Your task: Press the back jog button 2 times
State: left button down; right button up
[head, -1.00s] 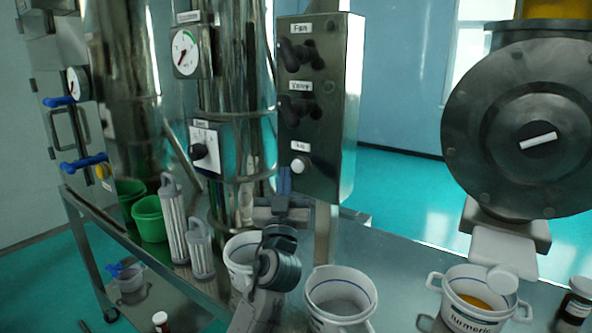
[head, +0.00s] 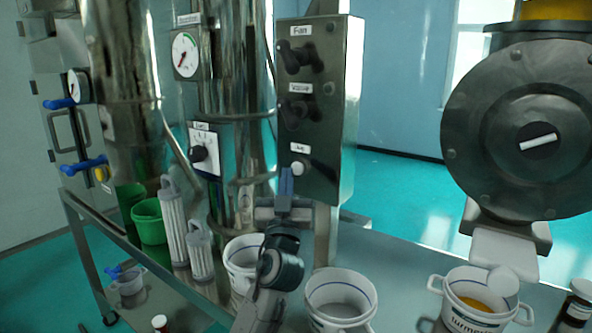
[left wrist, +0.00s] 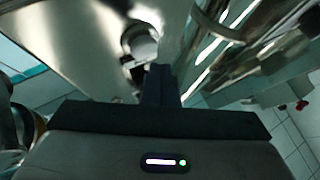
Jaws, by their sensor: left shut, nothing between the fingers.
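The jog button (head: 297,168) is a pale round knob low on the front of the steel control box (head: 325,150), under a small white label. My left gripper (head: 286,182) is shut and empty, its blue-grey fingertips just below and left of the button in the head view. In the left wrist view the pale button (left wrist: 142,46) shows just beyond the dark closed fingers (left wrist: 158,85). A small gap seems to lie between fingertips and button, but I cannot be sure. My right gripper is not in view.
Fan knob (head: 300,57) and valve knob (head: 297,108) sit above the button. A steel column with a gauge (head: 186,54) stands left. White buckets (head: 341,300) stand below near my left arm. A large round machine (head: 540,135) stands at right.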

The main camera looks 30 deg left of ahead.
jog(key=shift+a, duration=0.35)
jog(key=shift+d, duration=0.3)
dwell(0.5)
pick_arm(q)
jog(key=shift+w+b, duration=0.45)
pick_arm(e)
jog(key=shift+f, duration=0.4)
